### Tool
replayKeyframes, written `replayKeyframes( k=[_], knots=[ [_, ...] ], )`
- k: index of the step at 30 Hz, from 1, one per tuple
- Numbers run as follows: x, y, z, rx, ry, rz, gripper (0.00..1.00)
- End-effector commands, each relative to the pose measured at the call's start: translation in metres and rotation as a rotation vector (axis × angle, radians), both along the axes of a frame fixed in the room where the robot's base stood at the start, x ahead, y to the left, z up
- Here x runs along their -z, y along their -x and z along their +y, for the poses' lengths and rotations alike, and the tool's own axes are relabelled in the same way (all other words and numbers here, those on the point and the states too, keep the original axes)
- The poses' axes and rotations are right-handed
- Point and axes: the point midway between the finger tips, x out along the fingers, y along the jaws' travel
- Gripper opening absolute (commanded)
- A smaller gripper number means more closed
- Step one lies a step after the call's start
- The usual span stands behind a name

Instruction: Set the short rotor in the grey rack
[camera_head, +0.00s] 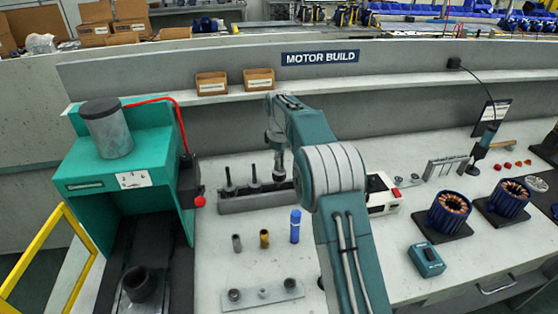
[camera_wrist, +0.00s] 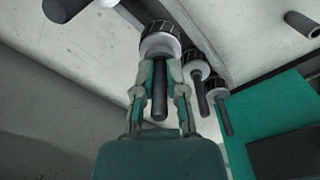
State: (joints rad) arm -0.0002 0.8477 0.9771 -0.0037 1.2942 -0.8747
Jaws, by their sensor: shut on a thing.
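The grey rack (camera_head: 245,204) is a long low bar on the bench, left of my arm in the head view. Two dark rotors, one left (camera_head: 229,182) and one in the middle (camera_head: 253,178), stand upright in it. My gripper (camera_head: 278,164) is at the rack's right end. In the wrist view my gripper (camera_wrist: 160,84) is shut on the dark shaft of a rotor (camera_wrist: 160,42) with a ribbed black core and pale collar. It looks in line with the two standing rotors. Its lower end is hidden, so I cannot tell whether it is seated.
A teal press (camera_head: 75,160) stands at the left. A grey sleeve (camera_head: 236,243), a brass sleeve (camera_head: 264,239) and a blue cylinder (camera_head: 295,226) stand in front of the rack. A white and black device (camera_head: 383,195) is right of my arm. Wound stators (camera_head: 449,212) sit farther right.

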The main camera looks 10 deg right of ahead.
Motion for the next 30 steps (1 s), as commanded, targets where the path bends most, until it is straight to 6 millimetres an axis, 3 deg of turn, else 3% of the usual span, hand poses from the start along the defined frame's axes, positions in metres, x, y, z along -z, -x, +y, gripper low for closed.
replayKeyframes(
  k=[30],
  knots=[
    [0.024, 0.000, 0.000, 0.000, 0.000, -0.001, 0.00]
  ],
)
